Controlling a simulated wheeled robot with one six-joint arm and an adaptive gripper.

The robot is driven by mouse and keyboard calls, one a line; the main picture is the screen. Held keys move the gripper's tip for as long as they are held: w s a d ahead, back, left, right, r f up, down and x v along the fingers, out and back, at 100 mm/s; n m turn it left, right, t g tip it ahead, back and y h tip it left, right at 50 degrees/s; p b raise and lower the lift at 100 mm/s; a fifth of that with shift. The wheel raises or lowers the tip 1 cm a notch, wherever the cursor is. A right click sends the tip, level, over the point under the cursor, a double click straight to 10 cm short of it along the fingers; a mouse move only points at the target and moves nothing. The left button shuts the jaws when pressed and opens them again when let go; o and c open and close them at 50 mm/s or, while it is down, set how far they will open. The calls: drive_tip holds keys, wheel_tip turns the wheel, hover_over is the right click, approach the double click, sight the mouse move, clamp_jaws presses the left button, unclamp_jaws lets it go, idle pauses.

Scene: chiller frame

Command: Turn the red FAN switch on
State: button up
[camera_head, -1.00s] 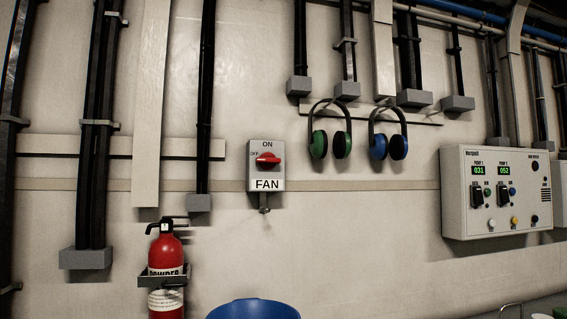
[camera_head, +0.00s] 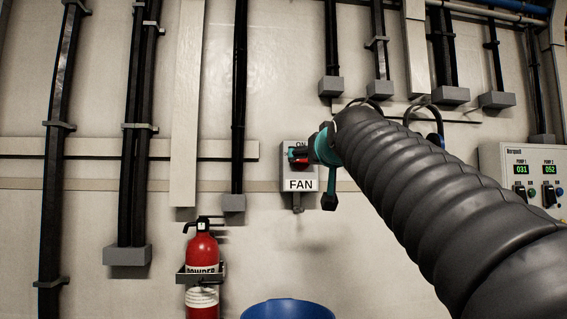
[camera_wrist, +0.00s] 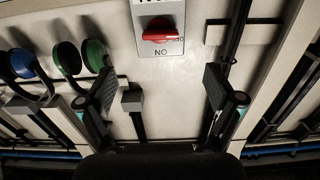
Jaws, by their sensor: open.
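The grey FAN switch box (camera_head: 300,184) is on the wall, left of my arm in the head view. Its red knob (camera_head: 301,164) is partly hidden behind my gripper (camera_head: 299,153). In the wrist view the box is upside down at the top middle, and the red knob (camera_wrist: 159,35) lies crosswise, pointing toward the partly readable OFF mark rather than ON. My gripper (camera_wrist: 160,80) is open, with its two fingers spread wide. Nothing is between the pads. The knob appears beyond the fingertips, apart from them.
A red fire extinguisher (camera_head: 202,262) hangs below left of the switch. A blue round object (camera_head: 287,309) is at the bottom. Green (camera_wrist: 95,57) and blue (camera_wrist: 22,63) ear muffs hang beside the switch. A pump control panel (camera_head: 522,178) is at the right.

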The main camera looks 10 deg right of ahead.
sight(303, 160)
drive_tip(key=w+p, duration=0.1)
drive_tip(key=w, duration=0.3)
drive_tip(key=w+p, duration=0.1)
drive_tip(key=w, duration=0.4)
drive_tip(key=w+p, duration=0.1)
drive_tip(key=w, duration=0.4)
drive_tip(key=shift+r, duration=0.35)
drive_tip(key=shift+c, duration=0.3)
drive_tip(key=c, duration=1.1)
